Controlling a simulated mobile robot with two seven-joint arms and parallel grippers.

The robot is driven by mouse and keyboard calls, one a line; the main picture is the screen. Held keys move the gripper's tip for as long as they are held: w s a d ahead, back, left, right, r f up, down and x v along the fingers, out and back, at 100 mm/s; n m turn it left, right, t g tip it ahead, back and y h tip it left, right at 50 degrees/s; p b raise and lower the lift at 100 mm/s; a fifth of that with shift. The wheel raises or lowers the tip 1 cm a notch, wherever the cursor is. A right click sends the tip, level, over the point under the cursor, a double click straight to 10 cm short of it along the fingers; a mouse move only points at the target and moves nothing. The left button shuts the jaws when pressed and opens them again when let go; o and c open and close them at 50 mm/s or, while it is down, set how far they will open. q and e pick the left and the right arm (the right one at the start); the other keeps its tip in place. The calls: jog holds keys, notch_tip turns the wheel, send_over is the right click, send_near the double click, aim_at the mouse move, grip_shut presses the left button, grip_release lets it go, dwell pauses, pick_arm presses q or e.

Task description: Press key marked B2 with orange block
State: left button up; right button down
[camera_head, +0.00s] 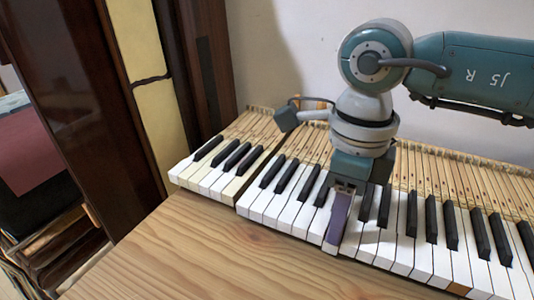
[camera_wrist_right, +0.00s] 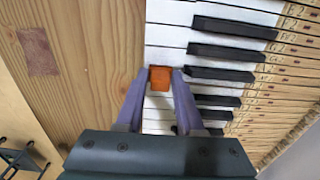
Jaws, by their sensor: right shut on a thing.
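The keyboard of white keys (camera_head: 401,247) and black keys lies on a wooden table, and my right gripper (camera_head: 338,222) is over its white keys. In the right wrist view, my right gripper (camera_wrist_right: 160,80) is shut on a small orange block (camera_wrist_right: 160,78), with one finger on each side. The block is over or on the white keys (camera_wrist_right: 166,37), close to their front edge; I cannot tell whether it touches a key. In the head view the block is hidden by the gripper. Small letters show on the wooden key ends (camera_wrist_right: 290,38), too small to read surely. My left gripper is not in view.
The bare wooden table (camera_head: 190,245) lies in front of the keys. A shorter group of keys (camera_head: 215,167) stands at the left, slightly apart. A dark wooden cabinet (camera_head: 75,100) rises at the left, and a pale wall is behind.

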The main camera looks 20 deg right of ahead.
jog(key=shift+r, duration=0.1)
notch_tip(320, 180, up, 2)
jog(key=shift+r+p, duration=0.1)
jog(key=shift+p, duration=0.9)
notch_tip(320, 180, up, 5)
jog(key=p, duration=0.4)
jog(key=shift+f, duration=0.2)
jog(key=shift+a, duration=0.1)
